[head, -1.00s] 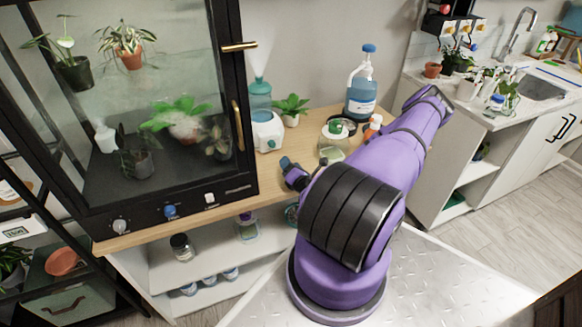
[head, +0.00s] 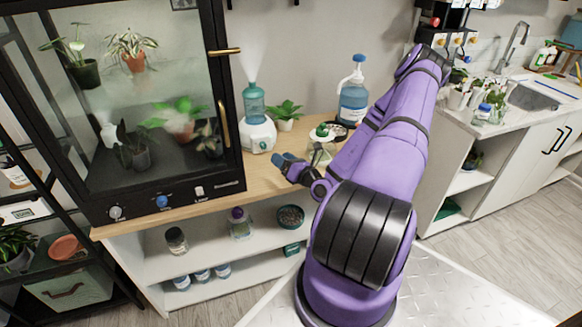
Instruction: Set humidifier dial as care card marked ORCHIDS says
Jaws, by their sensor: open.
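The humidifier has a white base (head: 258,135) and a teal tank (head: 254,103), and stands on the wooden counter with mist rising from its top. A small green dial (head: 264,144) shows on its front; its setting is too small to read. My gripper (head: 283,163) is open and empty, to the lower right of the dial and apart from it. No care card marked ORCHIDS can be made out.
A glass plant cabinet (head: 130,110) with knobs along its base stands left of the humidifier. A small potted plant (head: 285,114), a blue pump bottle (head: 353,95) and a green-capped bottle (head: 321,146) are to its right. Bare wooden counter (head: 257,178) lies in front.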

